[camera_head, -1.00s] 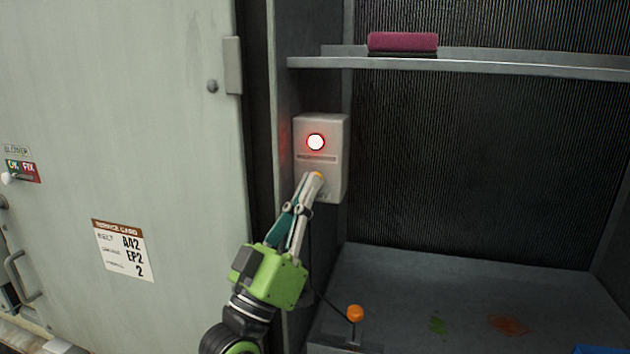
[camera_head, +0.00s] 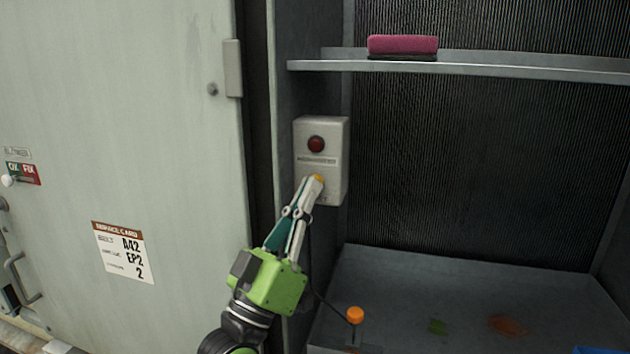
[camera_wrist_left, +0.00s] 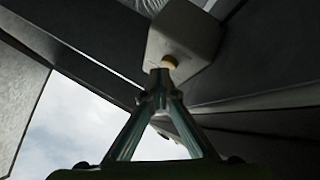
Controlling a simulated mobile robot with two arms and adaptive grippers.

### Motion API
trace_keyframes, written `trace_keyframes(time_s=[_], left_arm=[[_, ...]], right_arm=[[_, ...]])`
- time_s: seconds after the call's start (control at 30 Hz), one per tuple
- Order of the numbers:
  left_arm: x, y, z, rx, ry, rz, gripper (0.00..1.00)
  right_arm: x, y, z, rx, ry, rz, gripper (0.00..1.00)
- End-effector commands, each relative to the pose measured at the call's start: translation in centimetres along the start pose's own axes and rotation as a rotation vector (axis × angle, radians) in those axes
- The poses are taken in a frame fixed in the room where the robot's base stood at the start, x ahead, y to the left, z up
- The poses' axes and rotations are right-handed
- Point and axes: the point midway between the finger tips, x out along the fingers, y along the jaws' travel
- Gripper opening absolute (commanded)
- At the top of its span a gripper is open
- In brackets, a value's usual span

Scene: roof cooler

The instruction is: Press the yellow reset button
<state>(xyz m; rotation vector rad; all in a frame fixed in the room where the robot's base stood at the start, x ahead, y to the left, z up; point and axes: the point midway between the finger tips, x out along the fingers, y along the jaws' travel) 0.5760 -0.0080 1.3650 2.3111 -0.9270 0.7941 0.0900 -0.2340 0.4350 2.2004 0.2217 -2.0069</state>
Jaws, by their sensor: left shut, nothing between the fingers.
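The yellow reset button (camera_head: 319,178) sits low on a white control box (camera_head: 335,165) mounted on the cabinet's inner wall. A round red lamp (camera_head: 316,144) on the upper part of the box is dark. My left gripper (camera_head: 313,182) is shut and empty, with its fingertips at the button and covering part of it. In the left wrist view the yellow button (camera_wrist_left: 169,62) shows just beyond the closed fingertips (camera_wrist_left: 161,72); I cannot tell whether they touch it. My right gripper is not in view.
A pale door (camera_head: 170,140) with a service card (camera_head: 123,251) stands at the left. A shelf (camera_head: 480,68) holds a dark pink brush-like block (camera_head: 403,45). An orange-knobbed lever (camera_head: 355,316) rises below the box. The cabinet floor (camera_head: 400,275) has green and orange stains.

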Motion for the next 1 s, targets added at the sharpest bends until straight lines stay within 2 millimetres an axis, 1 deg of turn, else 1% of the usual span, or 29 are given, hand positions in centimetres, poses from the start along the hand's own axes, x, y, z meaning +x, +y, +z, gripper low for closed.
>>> trace_keyframes(time_s=[0.13, 0.47, 0.73, 1.0], left_arm=[[-0.4, 0.3, -0.4, -0.001, 0.0, 0.0, 0.0], [-0.6, 0.5, -0.5, 0.0, 0.001, 0.0, 0.0], [-2.2, 1.7, -1.8, 0.0, 0.0, -0.001, 0.0], [-3.8, 2.8, -2.9, 0.0, 0.001, 0.0, 0.0]], right_arm=[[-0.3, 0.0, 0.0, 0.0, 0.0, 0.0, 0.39], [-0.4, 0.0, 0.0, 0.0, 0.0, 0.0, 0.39], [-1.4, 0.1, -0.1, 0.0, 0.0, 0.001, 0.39], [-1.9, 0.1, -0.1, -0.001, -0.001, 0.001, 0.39]])
